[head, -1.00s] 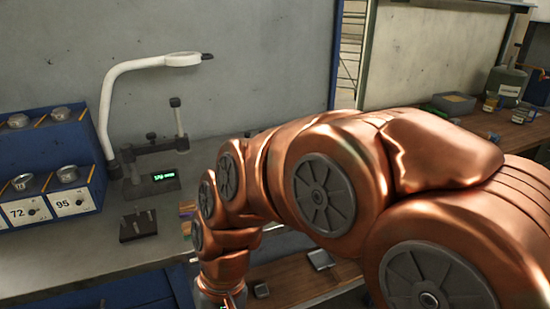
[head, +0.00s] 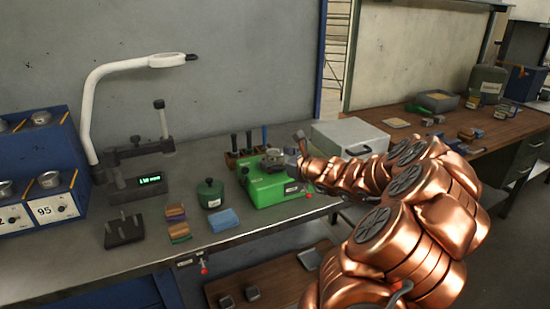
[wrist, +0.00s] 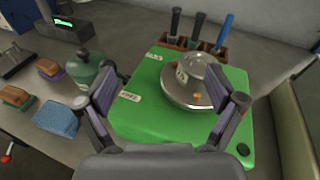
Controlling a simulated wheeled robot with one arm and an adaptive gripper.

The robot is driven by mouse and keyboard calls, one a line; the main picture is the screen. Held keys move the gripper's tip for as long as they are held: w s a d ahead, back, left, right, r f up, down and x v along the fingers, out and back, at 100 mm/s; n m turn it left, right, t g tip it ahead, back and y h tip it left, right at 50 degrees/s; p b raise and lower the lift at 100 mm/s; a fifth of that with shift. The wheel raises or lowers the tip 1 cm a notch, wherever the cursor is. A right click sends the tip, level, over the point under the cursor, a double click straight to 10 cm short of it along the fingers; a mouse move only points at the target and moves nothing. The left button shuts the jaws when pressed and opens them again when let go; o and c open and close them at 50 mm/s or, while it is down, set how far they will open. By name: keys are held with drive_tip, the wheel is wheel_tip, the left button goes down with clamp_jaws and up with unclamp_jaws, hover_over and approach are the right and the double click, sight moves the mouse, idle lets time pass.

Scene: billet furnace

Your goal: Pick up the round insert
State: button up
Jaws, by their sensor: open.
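A round silver metal insert (wrist: 188,86) with a small label sits on top of a green block (wrist: 142,120) in the wrist view. In the head view the insert (head: 273,157) shows on the green block (head: 268,186) on the bench. My gripper (wrist: 160,75) is open and empty. In the wrist view its fingers appear to either side of the insert, with the insert closer to the right finger. In the head view my gripper (head: 299,148) is just right of the insert, partly hidden by my wrist. I cannot tell whether a finger touches the insert.
A dark green lidded pot (head: 210,193), a blue sponge (head: 224,220) and brushes (head: 177,221) lie left of the block. A tool holder (head: 245,153) stands behind. A grey case (head: 349,137) is to the right. A blue rack (head: 45,165) holds similar round metal parts.

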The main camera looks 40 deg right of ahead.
sight(271, 150)
drive_tip(key=d+m, duration=0.1)
drive_tip(key=s+d+f+h, duration=0.1)
drive_tip(key=d, duration=0.1)
drive_tip(key=s+d+m, duration=0.1)
drive_tip(key=d, duration=0.1)
drive_tip(key=shift+f+m+h, duration=0.2)
drive_tip(key=shift+m+h, duration=0.1)
drive_tip(key=shift+h, duration=0.1)
drive_tip(key=shift+d+f, duration=0.15)
drive_tip(key=shift+d, duration=0.15)
drive_tip(key=w, duration=0.2)
drive_tip(key=w+p, duration=0.1)
drive_tip(key=w, duration=0.1)
drive_tip(key=w+p, duration=0.1)
drive_tip(key=w, duration=0.1)
drive_tip(key=shift+f, duration=0.4)
drive_tip(key=shift+w+d+f, duration=0.1)
drive_tip(key=shift+w, duration=0.6)
drive_tip(key=shift+c, duration=0.4)
clamp_jaws()
